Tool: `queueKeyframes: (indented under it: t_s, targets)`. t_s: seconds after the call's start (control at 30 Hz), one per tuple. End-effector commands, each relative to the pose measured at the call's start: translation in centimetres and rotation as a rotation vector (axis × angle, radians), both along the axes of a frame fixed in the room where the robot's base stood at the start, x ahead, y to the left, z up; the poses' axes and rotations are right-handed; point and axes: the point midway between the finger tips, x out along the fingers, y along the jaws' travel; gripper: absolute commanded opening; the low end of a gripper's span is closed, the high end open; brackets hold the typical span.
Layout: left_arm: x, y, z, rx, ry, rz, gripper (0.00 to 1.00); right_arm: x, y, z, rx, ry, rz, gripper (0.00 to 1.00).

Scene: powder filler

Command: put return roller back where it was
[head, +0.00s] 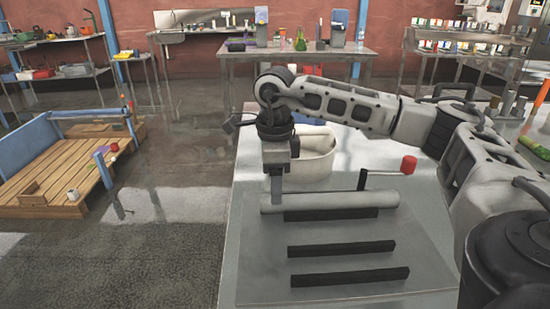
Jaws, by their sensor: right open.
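A long grey roller (335,201), which looks like the return roller, lies crosswise on a grey plate (340,227) on the near table, just behind and over the rearmost black bar (330,215). My right gripper (277,198) points down at the roller's left end. It is open, and its fingers reach down to the roller. I cannot tell whether the roller sits between the fingers or whether they touch it. My left gripper is not in view.
Two more black bars (341,249) (350,277) lie nearer on the plate. A crank with a red knob (408,165) rises behind the roller's right end. A pale tub (318,150) stands behind. The table's left strip (235,235) is bare.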

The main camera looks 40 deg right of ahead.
Motion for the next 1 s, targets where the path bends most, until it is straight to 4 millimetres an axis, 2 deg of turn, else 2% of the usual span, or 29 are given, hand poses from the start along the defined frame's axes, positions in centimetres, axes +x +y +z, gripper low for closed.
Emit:
queueKeyframes:
  t_s: [0.03,0.2,0.4,0.53,1.0]
  targets:
    - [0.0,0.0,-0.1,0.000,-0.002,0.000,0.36,0.1,0.1,1.2,0.002,-0.004,0.001,0.57]
    - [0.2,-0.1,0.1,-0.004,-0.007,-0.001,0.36,0.1,0.1,4.6,0.002,-0.003,0.002,0.57]
    - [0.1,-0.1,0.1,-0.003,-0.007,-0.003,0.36,0.1,0.1,7.0,0.001,-0.001,0.001,0.57]
    - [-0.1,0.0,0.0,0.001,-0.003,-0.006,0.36,0.0,0.1,7.6,0.001,-0.001,0.001,0.57]
    - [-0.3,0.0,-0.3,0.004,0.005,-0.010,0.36,0.0,0.0,7.5,0.001,0.001,0.001,0.57]
